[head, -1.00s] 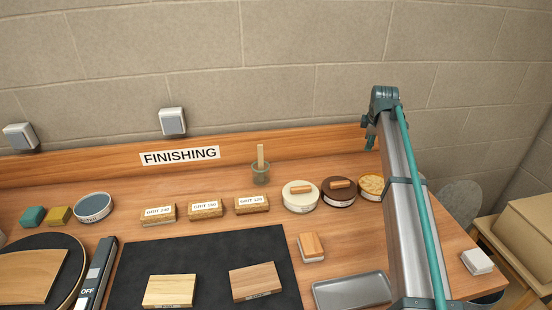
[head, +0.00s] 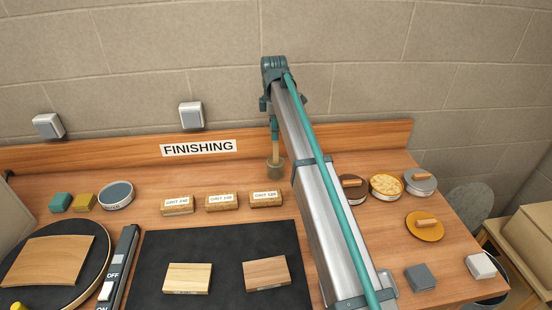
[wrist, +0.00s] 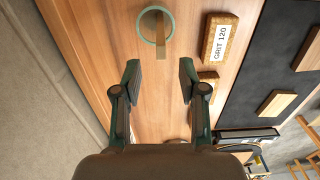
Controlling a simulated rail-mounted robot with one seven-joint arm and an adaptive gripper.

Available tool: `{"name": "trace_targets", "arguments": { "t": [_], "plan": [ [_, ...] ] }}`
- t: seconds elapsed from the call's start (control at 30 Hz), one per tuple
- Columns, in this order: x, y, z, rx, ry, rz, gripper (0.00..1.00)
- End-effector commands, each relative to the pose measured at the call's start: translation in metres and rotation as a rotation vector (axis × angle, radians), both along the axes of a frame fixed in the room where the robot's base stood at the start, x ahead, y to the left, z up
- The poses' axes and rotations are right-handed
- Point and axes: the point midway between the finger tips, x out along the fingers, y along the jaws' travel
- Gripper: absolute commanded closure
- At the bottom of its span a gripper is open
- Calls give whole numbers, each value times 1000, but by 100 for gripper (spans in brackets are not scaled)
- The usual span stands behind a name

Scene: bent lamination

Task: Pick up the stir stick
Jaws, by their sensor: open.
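The stir stick (head: 275,148) is a pale wooden stick standing in a small greenish jar (head: 275,169) at the back of the bench. My gripper (head: 274,126) is above the jar in the head view, in line with the stick's upper part, which it partly hides. In the wrist view my gripper (wrist: 160,76) is open, with nothing between its fingers. There the stick (wrist: 160,36) shows nearly end-on inside the round jar (wrist: 143,32), beyond the fingertips and about centred on the gap.
Several sanding blocks, one marked GRIT 120 (head: 266,200), lie right of the jar in the wrist view. Round tins (head: 386,185) stand to the right in the head view. The wooden backboard (head: 345,138) and block wall are close behind the jar.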

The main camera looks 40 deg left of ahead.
Motion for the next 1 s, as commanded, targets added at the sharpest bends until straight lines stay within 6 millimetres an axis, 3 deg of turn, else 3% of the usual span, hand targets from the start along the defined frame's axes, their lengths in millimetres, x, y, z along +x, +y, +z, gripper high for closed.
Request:
{"name": "trace_targets", "arguments": {
  "t": [0.1,0.47,0.7,0.97,1.0],
  "plan": [
    [0,-1,-16,-1,1,0,58],
    [1,-4,-41,0,0,-1,58],
    [2,-6,-72,0,0,0,58],
    [3,-5,-77,1,-1,-1,58],
    [3,-5,-77,1,-1,-1,63]
  ]
}}
